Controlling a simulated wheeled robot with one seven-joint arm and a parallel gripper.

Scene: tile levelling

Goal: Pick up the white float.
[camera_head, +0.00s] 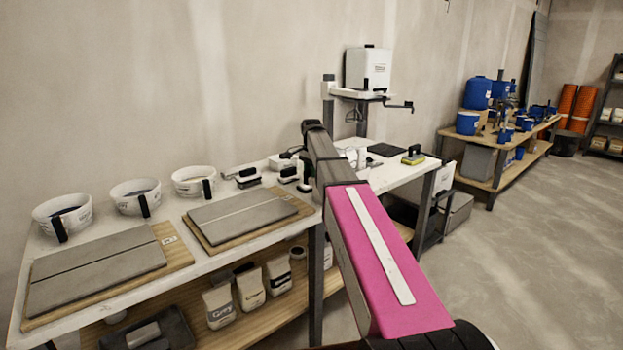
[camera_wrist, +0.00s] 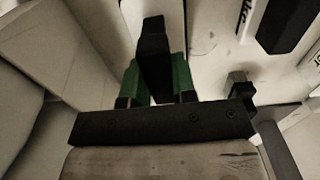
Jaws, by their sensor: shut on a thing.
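In the wrist view, a white float (camera_wrist: 130,12) lies beyond my gripper (camera_wrist: 157,78), its pale body showing at the top centre. A dark block that looks like its handle (camera_wrist: 154,45) stands between the gripper's green-sided fingers. The gripper is shut on it. The fingers' contact with the handle is partly hidden. In the head view, my arm covers my gripper and I cannot make out the held float.
In the head view, other handled tools (camera_head: 245,178) and white buckets (camera_head: 137,196) stand along the bench (camera_head: 190,277). Grey tiles on boards (camera_head: 97,267) fill its near left. A yellow-green tool (camera_head: 413,156) lies at right. A white container stands on a raised stand (camera_head: 367,70).

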